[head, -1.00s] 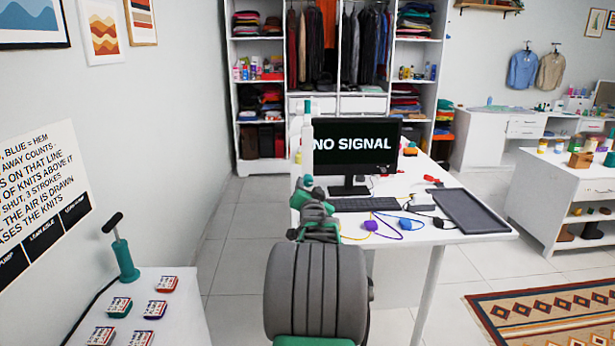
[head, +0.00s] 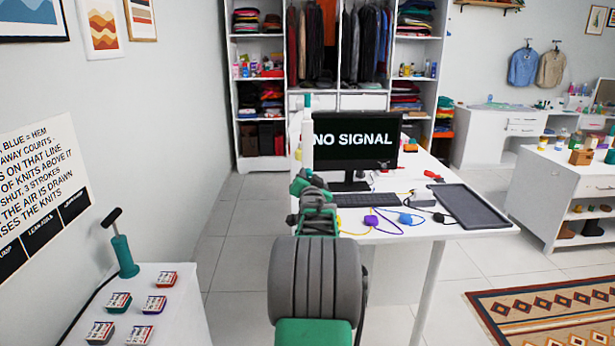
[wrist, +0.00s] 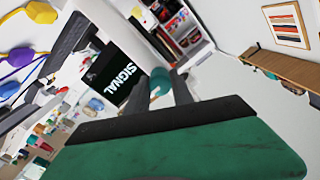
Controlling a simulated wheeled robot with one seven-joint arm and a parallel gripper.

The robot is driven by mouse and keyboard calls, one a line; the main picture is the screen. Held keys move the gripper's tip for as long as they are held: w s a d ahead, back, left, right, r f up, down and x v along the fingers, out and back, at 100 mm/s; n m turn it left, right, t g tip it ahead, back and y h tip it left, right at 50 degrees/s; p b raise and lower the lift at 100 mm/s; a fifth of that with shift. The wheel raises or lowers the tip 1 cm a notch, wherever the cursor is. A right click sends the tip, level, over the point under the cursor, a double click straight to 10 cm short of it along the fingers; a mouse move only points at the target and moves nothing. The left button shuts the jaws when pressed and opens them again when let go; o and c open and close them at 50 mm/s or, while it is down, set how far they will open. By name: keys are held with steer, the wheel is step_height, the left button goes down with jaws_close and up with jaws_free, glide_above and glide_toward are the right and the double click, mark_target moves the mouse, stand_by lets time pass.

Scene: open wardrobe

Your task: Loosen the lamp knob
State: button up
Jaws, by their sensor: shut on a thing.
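My gripper (wrist: 158,90) shows in the wrist view, with its two grey fingers closed on a small teal cylinder, which I take to be the lamp knob (wrist: 160,78). The fingers stand on either side of it and hide part of its sides. In the head view a slim white post (head: 307,140) with a green-teal top stands upright in front of the monitor's left edge, just beyond my arm. I cannot tell whether it belongs to the lamp. My arm hides the fingertips and the knob in that view.
A white desk (head: 415,215) holds a monitor (head: 355,138) reading NO SIGNAL, a keyboard (head: 365,199), a dark tray (head: 468,207) and coloured plugs with cables. A side table (head: 185,315) with several small boxes and a teal pump (head: 124,258) stands at left. Floor between is clear.

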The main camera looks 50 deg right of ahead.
jaws_close()
steer(key=shift+f+n+b, duration=0.15)
steer(key=shift+n+b, duration=0.15)
steer(key=shift+b, duration=0.1)
steer(key=n+b, duration=0.7)
steer(key=n, duration=0.1)
steer(key=shift+b, duration=0.4)
steer(key=n+b, duration=0.4)
steer(key=n, duration=0.1)
steer(key=shift+n, duration=0.4)
steer(key=shift+n+b, duration=0.6)
steer(key=shift+n, duration=0.8)
steer(key=o, duration=0.9)
jaws_free()
steer(key=shift+c, duration=0.2)
